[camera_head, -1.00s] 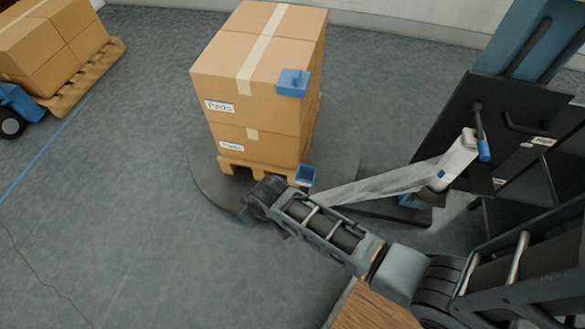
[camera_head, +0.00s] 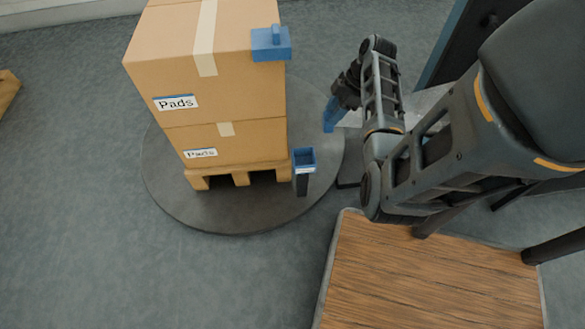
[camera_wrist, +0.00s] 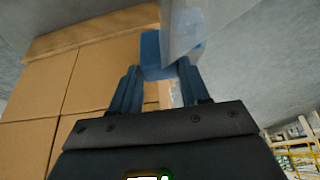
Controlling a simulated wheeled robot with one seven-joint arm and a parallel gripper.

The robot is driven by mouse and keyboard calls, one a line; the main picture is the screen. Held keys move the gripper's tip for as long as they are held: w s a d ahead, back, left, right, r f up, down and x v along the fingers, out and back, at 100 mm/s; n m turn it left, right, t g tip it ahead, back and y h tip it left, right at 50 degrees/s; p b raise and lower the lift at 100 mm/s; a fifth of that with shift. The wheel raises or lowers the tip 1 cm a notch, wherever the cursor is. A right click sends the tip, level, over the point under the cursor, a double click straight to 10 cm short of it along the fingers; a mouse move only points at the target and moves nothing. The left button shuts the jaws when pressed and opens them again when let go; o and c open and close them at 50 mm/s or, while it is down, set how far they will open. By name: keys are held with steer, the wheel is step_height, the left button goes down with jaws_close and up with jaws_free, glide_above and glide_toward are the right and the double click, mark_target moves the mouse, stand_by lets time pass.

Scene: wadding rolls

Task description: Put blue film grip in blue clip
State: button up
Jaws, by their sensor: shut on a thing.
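My gripper (camera_head: 336,103) is at the right of the stacked boxes, above the turntable's right edge. It is shut on a blue film grip (camera_head: 328,115), which points downward. In the wrist view the blue film grip (camera_wrist: 156,55) sits between the fingertips (camera_wrist: 158,75), with clear film beside it. The blue clip (camera_head: 304,159) is an open-topped blue holder on a dark post at the pallet's front right corner. The grip is above and to the right of the clip in the head view, apart from it. I cannot make out the clip in the wrist view.
Cardboard boxes (camera_head: 215,90) stand on a pallet (camera_head: 240,178) on a round grey turntable (camera_head: 220,222). A blue corner piece (camera_head: 271,44) sits on the top box. A wooden surface (camera_head: 425,275) is at the front right.

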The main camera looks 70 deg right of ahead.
steer(key=shift+w+a+f+b, duration=0.85)
steer(key=shift+a+f, duration=0.4)
steer(key=shift+f, duration=0.6)
steer(key=shift+w+a+f+b, duration=0.7)
steer(key=shift+w+a+f, duration=0.4)
steer(key=shift+f, duration=0.75)
steer(key=shift+w+a+f+b, duration=0.75)
steer(key=shift+a+f, duration=0.65)
steer(key=shift+f, duration=0.45)
steer(key=shift+n, duration=0.3)
steer(key=shift+f, duration=0.15)
steer(key=o, duration=1)
steer(key=shift+o, duration=0.2)
